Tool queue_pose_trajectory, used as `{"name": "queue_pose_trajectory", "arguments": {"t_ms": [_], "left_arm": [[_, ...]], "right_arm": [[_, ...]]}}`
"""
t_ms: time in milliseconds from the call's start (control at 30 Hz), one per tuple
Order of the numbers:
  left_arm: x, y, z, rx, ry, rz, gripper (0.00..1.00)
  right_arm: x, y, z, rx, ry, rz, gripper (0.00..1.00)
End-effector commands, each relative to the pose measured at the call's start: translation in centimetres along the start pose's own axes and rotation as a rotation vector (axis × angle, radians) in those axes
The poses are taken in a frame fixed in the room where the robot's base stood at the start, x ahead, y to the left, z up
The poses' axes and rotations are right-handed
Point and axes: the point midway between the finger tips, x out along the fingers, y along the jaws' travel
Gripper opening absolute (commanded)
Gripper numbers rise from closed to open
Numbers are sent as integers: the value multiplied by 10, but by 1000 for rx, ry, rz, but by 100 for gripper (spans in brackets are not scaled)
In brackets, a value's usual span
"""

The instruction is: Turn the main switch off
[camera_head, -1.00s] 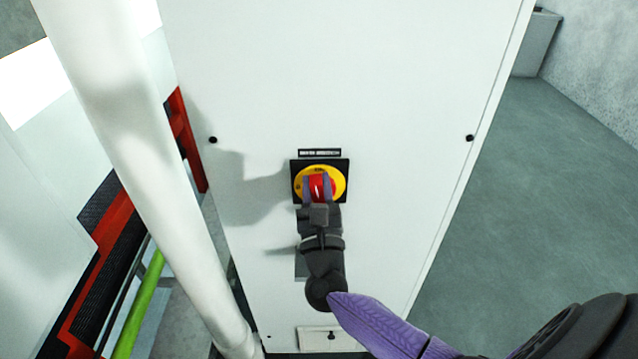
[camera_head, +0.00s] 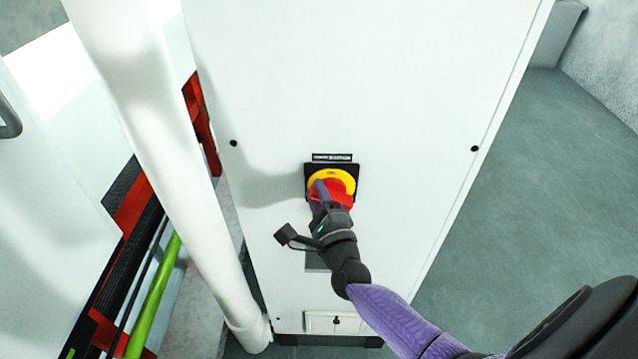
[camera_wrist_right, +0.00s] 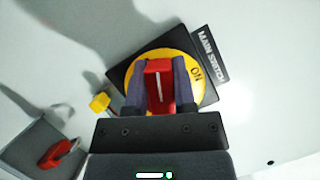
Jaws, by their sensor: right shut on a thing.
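The main switch is a red knob (camera_head: 341,196) on a yellow disc (camera_head: 346,178) with a black square plate (camera_head: 312,168), on a white cabinet front. My right gripper (camera_head: 328,190) is shut on the red knob, and its wrist is rolled. In the right wrist view the two fingers clasp both sides of the red knob (camera_wrist_right: 159,84). The white line on the knob points between the fingers, away from the "ON" mark (camera_wrist_right: 196,74) on the disc. The "MAIN SWITCH" label (camera_wrist_right: 211,52) lies beside the plate. My left gripper is not in view.
The white cabinet (camera_head: 400,90) fills the middle. A thick white pipe (camera_head: 150,150) runs along its left, with red parts and a green bar (camera_head: 155,295) beyond. Open grey floor (camera_head: 520,190) lies right. In the wrist view, a small yellow piece (camera_wrist_right: 99,102) and a red piece (camera_wrist_right: 57,153) sit near the plate.

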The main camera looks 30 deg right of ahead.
Motion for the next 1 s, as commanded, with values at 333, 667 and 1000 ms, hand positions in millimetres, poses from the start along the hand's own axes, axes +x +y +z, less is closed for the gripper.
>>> {"name": "queue_pose_trajectory", "arguments": {"t_ms": [333, 667, 1000], "left_arm": [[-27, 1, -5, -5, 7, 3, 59], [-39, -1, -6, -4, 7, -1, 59], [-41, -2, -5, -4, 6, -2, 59]], "right_arm": [[-2, 8, -3, -248, 7, 115, 0], [-2, 12, -5, -381, 7, 168, 0], [-2, 13, -6, -418, 6, 180, 0]]}}
